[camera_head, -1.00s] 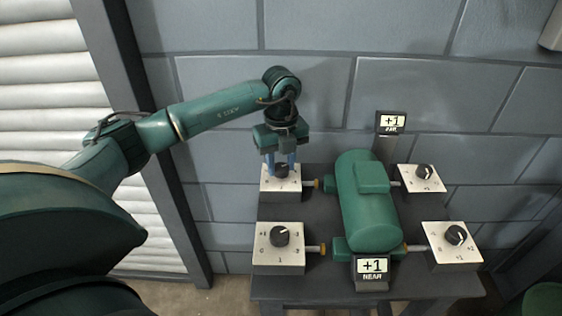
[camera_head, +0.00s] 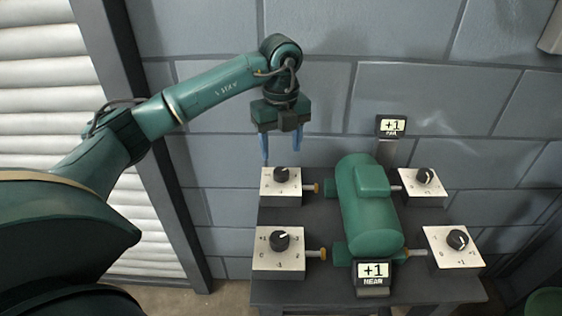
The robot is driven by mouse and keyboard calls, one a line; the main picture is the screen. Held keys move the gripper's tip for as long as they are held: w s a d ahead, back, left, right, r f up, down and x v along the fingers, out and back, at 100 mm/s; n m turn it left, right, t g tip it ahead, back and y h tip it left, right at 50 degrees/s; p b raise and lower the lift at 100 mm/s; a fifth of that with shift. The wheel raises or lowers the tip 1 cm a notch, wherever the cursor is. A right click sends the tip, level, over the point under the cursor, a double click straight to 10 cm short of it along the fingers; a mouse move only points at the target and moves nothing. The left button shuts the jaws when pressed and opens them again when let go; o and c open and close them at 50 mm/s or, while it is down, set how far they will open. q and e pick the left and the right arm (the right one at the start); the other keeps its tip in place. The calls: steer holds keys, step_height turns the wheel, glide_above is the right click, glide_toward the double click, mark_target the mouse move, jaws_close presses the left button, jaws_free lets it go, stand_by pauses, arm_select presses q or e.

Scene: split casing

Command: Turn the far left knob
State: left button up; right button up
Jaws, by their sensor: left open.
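The far left knob (camera_head: 281,174) is black and sits on a white-topped box (camera_head: 267,186) on the dark table, at the left of the green casing. The knob shows fully, with its pale mark pointing up and to the right. My left gripper (camera_head: 280,160) has blue fingers spread apart and empty. It hangs just above and behind the knob in the picture, apart from it. My right gripper is not in view. The far display (camera_head: 392,125) reads +1.
The near left knob (camera_head: 280,239), far right knob (camera_head: 424,175) and near right knob (camera_head: 458,239) sit on similar boxes. The green casing (camera_head: 369,219) stands between them. A near display (camera_head: 373,271) reads +1. A grey block wall (camera_head: 450,95) is behind the table.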

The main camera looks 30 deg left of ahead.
mark_target(281, 171)
arm_select(q)
step_height(281, 171, up, 7)
stand_by(0.3)
steer(key=shift+f, duration=0.15)
stand_by(0.3)
